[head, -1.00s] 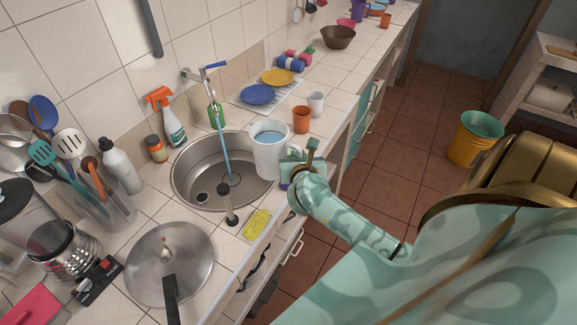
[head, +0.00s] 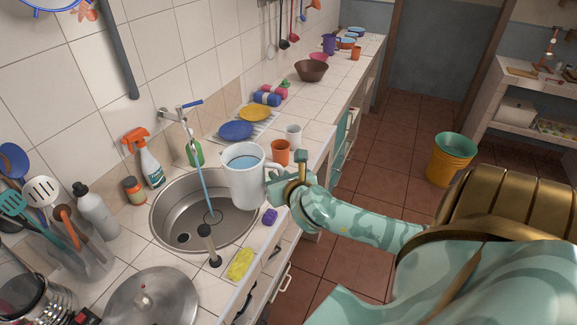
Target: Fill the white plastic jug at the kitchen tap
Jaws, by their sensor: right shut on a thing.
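The white plastic jug (head: 246,186) is held upright over the right edge of the sink (head: 169,215), with water (head: 243,162) showing high inside it. My right gripper (head: 277,183) is shut on the jug at its right side, where the handle is; its fingertips are partly hidden. The kitchen tap (head: 177,112) at the wall has its blue lever turned to the right. A stream of water (head: 203,182) runs from it into the sink, left of the jug and apart from it. My left gripper is out of view.
An orange cup (head: 281,152) and a white cup (head: 294,134) stand close behind the jug. A plunger-like tool (head: 207,240), a yellow sponge (head: 240,264) and a purple object (head: 269,216) are near the sink's front edge. Spray bottle (head: 144,158) stands left.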

